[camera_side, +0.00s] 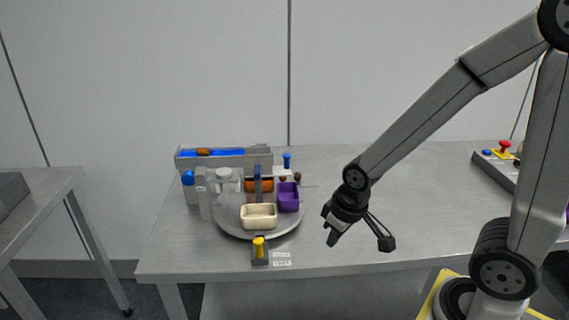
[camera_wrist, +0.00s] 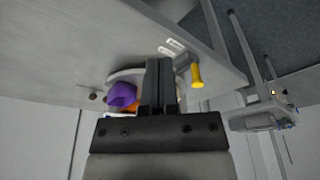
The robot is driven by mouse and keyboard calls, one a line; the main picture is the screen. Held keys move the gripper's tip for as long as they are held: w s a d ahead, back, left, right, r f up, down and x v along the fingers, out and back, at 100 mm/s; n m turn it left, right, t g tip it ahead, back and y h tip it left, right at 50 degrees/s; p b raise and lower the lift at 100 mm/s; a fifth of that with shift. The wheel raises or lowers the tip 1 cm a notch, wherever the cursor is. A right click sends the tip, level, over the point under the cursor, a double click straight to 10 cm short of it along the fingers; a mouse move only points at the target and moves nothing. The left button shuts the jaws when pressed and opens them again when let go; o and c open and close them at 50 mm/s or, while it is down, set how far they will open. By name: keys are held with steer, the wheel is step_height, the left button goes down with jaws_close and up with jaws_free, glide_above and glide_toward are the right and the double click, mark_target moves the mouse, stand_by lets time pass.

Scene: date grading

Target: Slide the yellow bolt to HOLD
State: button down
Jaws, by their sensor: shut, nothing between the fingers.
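The yellow bolt (camera_side: 258,246) stands up from a small dark mount (camera_side: 260,259) at the front edge of the table, below the round turntable. White labels (camera_side: 281,259) lie beside the mount, too small to read. In the wrist view the yellow bolt (camera_wrist: 196,76) shows right of my fingers, with its grey mount (camera_wrist: 183,62) and the labels (camera_wrist: 171,47) near it. My gripper (camera_side: 331,238) is shut and empty, pointing down to the right of the bolt and well apart from it. My gripper (camera_wrist: 160,64) also shows in the wrist view.
A grey turntable (camera_side: 228,229) carries a cream tray (camera_side: 259,224), a purple tray (camera_side: 288,203) and an orange tray (camera_side: 262,185). A blue conveyor (camera_side: 230,153) stands behind. A control panel (camera_side: 492,170) with a red knob is at the right.

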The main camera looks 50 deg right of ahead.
steer(key=c, duration=0.5)
jaws_free()
steer(key=shift+w, duration=0.2)
steer(key=n+g, duration=0.2)
steer(key=n, duration=0.9)
glide_above(258, 241)
steer(key=shift+s+d+f, duration=0.15)
steer(key=shift+s+d, duration=0.1)
steer(key=shift+s, duration=0.05)
steer(key=shift+w+a+n+g, duration=0.2)
steer(key=shift+w+n+g, duration=0.15)
steer(key=shift+n, duration=0.15)
steer(key=shift+f, duration=0.15)
steer(key=shift+f, duration=3.8)
jaws_close()
